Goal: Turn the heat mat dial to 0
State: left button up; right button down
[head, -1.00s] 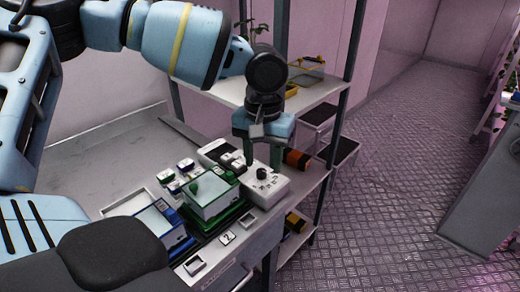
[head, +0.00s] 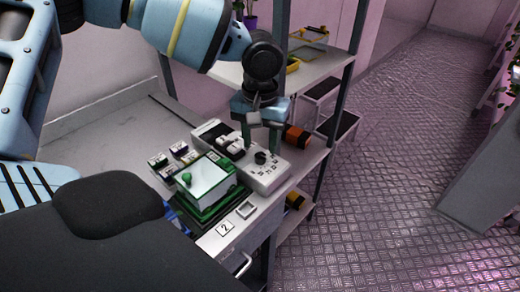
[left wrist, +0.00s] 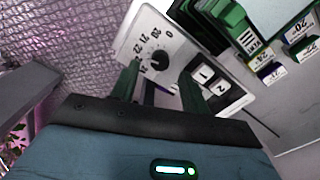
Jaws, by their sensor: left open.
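The heat mat dial is a round black knob (head: 261,157) on a white control box (head: 266,177) at the bench's right edge. The left wrist view shows the knob (left wrist: 159,60) with printed numbers around it, including a 0 and several in the twenties. The knob's exact setting is too small to read. My left gripper (head: 261,146) points down just above and behind the knob, open and empty. In the left wrist view its green fingers (left wrist: 158,82) stand apart, one to each side below the knob. I cannot tell whether they touch it. My right gripper is not in view.
A green box with a clear lid (head: 205,180) stands left of the control box. Small labelled blocks (head: 178,150) lie behind it. White numbered switches (head: 232,144) sit beside the dial. An orange-black item (head: 297,137) lies behind right. A shelf (head: 310,60) stands beyond.

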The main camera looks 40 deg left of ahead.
aim_at(260, 155)
pick_arm(q)
jog(key=shift+f, duration=1.75)
jog(key=c, duration=1)
